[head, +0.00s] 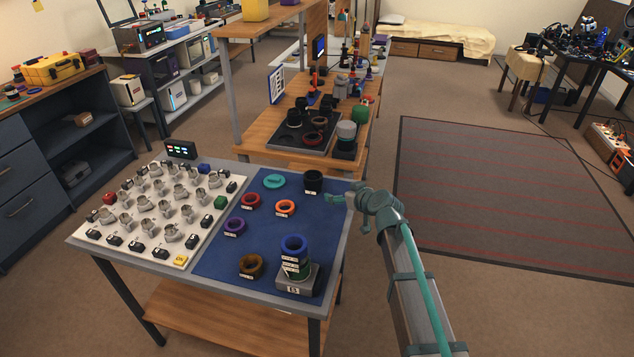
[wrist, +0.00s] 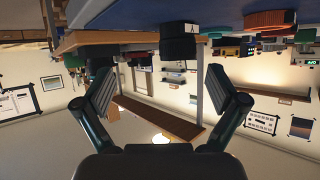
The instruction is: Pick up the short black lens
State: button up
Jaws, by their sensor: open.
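The short black lens (head: 313,181) stands on the far right part of the blue mat (head: 219,258), with a small white label low on its side. It also shows in the wrist view (wrist: 178,40), where the picture is upside down and the lens hangs from the top, roughly between the fingers. My gripper (head: 341,194) is at the mat's right edge, just right of the lens and apart from it. In the wrist view my gripper (wrist: 158,92) has its two fingers spread wide with nothing between them.
The mat also holds a teal ring (head: 273,181), a red ring (head: 251,201), an orange ring (head: 285,207), a purple ring (head: 234,226), a brown ring (head: 250,266) and a blue-topped stack (head: 294,250) on a grey block. A white board (head: 150,253) with several metal parts lies left.

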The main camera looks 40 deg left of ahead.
jog(key=y, duration=0.1)
send_near(313, 175)
jog(key=shift+n, duration=0.3)
jog(key=p+x, duration=0.1)
jog(key=x, duration=0.3)
jog(key=shift+a+r, duration=0.1)
jog(key=shift+a, duration=0.05)
jog(key=shift+p+x, duration=1.15)
jog(key=shift+x, duration=1.8)
jog(key=shift+f, duration=0.2)
jog(key=c, duration=1.2)
jog(key=shift+c, duration=1.2)
jog(key=shift+r, duration=0.15)
